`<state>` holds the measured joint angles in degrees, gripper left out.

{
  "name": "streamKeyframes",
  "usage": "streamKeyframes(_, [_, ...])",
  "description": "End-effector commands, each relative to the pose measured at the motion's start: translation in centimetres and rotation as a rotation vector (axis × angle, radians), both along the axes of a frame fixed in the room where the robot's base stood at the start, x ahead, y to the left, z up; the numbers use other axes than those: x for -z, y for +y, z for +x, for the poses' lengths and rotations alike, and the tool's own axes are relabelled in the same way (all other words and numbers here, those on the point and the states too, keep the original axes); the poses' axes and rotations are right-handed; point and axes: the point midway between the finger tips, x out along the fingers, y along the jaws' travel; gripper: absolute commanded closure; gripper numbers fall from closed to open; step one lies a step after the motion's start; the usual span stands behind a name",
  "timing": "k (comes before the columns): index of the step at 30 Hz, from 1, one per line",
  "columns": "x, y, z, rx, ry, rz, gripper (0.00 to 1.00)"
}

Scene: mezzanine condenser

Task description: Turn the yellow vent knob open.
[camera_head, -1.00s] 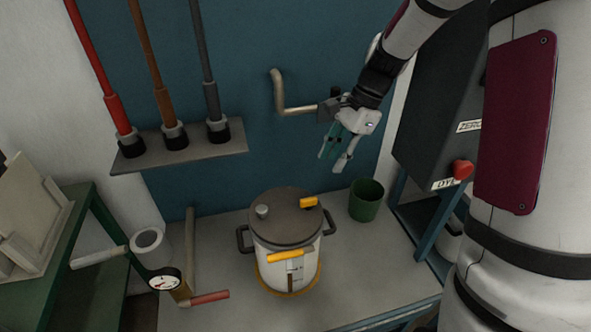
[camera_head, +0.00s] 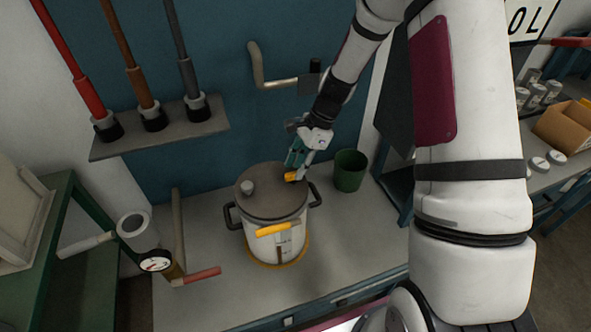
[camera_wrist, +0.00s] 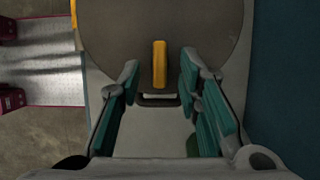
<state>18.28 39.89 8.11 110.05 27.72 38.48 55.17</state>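The yellow vent knob (camera_head: 292,177) is a small bar on the dark lid (camera_head: 262,205) of a white pot (camera_head: 275,243), near the lid's right edge. In the wrist view the knob (camera_wrist: 160,64) stands lengthwise between my fingertips, with a gap on each side. My gripper (camera_head: 297,168) is open, right at the knob in the head view; it also shows in the wrist view (camera_wrist: 160,75), with teal finger pads on both sides. It partly hides the knob in the head view. I cannot tell the fingers' exact height over the lid.
A second yellow handle (camera_head: 278,230) is on the pot's front. A green cup (camera_head: 349,172) stands right of the pot. A shelf (camera_head: 160,140) with several pipes is on the wall, and a bent pipe (camera_head: 257,70) sticks out behind. A gauge (camera_head: 155,261) is at left.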

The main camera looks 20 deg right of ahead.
Motion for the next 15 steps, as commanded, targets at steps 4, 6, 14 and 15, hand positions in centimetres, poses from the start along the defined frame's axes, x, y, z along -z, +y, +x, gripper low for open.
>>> streamKeyframes(4, [1.4, 0.6, 0.0, -0.002, 0.001, 0.001, 0.68])
streamKeyframes(6, [1.7, 0.8, 0.0, -0.001, 0.000, 0.000, 0.68])
streamKeyframes(14, [2.0, 0.9, 0.0, -0.001, -0.001, 0.000, 0.68])
streamKeyframes(15, [2.0, 0.9, 0.0, -0.001, -0.001, 0.000, 0.68])
